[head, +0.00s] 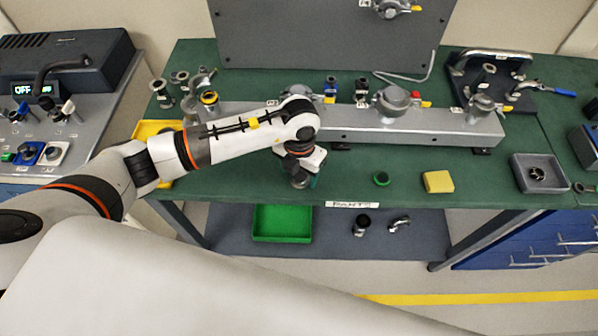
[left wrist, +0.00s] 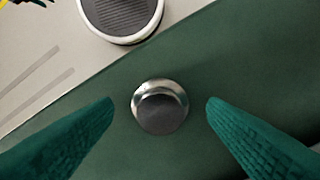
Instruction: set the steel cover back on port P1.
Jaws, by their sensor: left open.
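A small round steel piece (left wrist: 160,106) with a dark grey face, which looks like the cover, is on the green bench top in the left wrist view. My left gripper (left wrist: 160,122) is open, with a teal finger on each side of it and a gap on both sides. In the head view my left gripper (head: 301,178) is low over the bench, in front of the grey beam block (head: 360,122). A round port with a pale rim and ribbed dark face (left wrist: 121,10) shows at the wrist view's top edge. I cannot read which port it is. My right gripper is not in view.
A valve-like fitting (head: 391,101) stands on the block. A green tray (head: 281,236) is on the lower shelf. Bench between disc and gripper is clear.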

